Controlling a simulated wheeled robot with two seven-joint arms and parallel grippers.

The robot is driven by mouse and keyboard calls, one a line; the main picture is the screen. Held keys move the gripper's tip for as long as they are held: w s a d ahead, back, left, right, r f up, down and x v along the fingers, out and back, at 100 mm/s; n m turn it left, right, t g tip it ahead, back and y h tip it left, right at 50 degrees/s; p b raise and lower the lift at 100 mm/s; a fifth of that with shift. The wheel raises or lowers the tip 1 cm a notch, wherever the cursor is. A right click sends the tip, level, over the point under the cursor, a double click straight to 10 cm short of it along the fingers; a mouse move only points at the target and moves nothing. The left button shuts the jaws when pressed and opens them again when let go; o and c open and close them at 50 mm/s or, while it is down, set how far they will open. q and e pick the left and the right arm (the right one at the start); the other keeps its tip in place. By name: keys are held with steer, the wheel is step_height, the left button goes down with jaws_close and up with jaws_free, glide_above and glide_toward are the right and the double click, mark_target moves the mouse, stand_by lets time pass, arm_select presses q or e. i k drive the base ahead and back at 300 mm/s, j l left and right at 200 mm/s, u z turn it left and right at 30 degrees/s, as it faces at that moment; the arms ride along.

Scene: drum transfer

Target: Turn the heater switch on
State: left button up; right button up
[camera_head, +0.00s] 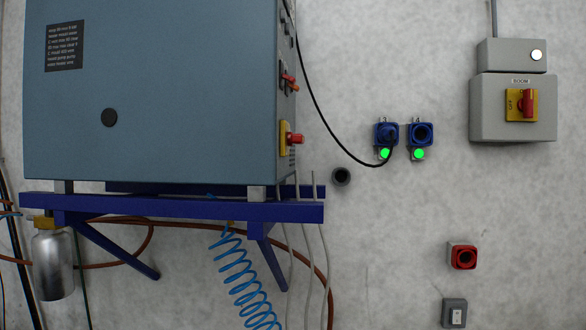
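No switch in view is clearly marked as the heater switch. A large blue-grey cabinet (165,130) stands at the left, with a red rotary switch on a yellow plate (285,139) on its right side. Above that switch is a smaller red-orange handle (289,82). On the wall at the right, a grey box (485,110) carries a red rotary knob (527,103) on a yellow plate; its small label is hard to read. A white rocker switch (456,316) sits in a small grey housing low on the wall. Neither of my grippers is in view.
The cabinet rests on a blue bracket shelf (290,211). Two blue wall sockets with green lights (386,134) (420,135) are at mid wall; a black cable runs to the left one. A coiled blue hose (245,280) and a silver bottle (53,265) hang below. A red socket (462,257) is at right.

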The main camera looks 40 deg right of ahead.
mark_target(295, 138)
steer(key=k+l+z, duration=0.1)
steer(key=z, duration=0.35)
steer(key=l+z, duration=0.35)
steer(key=z, duration=0.15)
